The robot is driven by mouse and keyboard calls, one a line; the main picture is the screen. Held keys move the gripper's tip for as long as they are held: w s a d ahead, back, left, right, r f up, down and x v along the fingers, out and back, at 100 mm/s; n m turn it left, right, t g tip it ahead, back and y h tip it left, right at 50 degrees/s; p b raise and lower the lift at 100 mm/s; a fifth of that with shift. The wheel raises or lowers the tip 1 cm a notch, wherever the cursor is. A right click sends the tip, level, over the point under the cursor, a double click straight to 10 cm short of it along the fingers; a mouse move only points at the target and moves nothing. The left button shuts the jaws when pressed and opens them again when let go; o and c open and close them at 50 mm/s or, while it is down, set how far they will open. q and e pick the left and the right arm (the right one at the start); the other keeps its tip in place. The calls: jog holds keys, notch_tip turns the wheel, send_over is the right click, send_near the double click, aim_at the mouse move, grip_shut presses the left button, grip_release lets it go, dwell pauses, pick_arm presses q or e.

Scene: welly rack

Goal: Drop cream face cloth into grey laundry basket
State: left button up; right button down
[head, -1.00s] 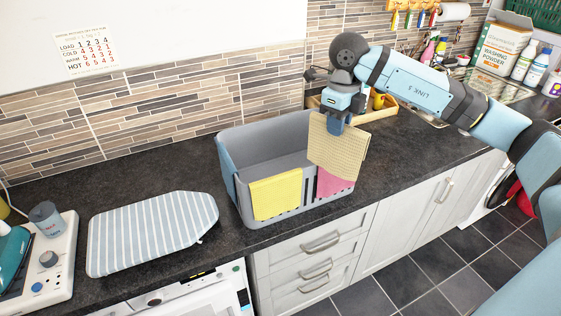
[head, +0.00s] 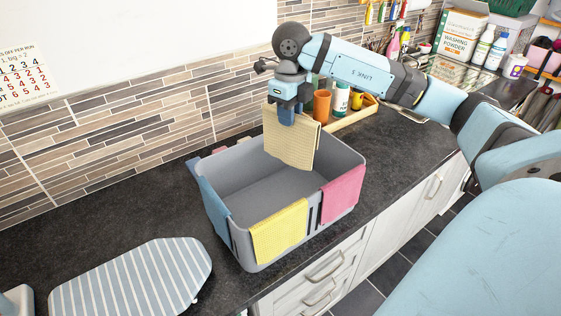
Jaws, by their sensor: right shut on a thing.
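The cream face cloth (head: 288,138) hangs from my right gripper (head: 287,117), which is shut on its upper part. The cloth hangs over the back right part of the grey laundry basket (head: 262,187), and its lower edge looks about level with the rim or a little above it. The visible part of the basket floor is bare. A yellow cloth (head: 279,231) and a pink cloth (head: 342,194) hang over the basket's front wall, and a blue cloth (head: 213,205) hangs at its left end. My left gripper is not in view.
A striped ironing pad (head: 135,279) lies on the dark worktop (head: 105,221) left of the basket. Behind the cloth stand an orange cup (head: 322,106), a bottle (head: 342,98) and a wooden tray (head: 356,120). The tiled wall is close behind.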

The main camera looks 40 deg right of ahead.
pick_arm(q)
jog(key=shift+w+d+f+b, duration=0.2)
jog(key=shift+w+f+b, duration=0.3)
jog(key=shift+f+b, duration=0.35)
pick_arm(e)
notch_tip(320, 180, down, 4)
jog(key=shift+w, duration=0.15)
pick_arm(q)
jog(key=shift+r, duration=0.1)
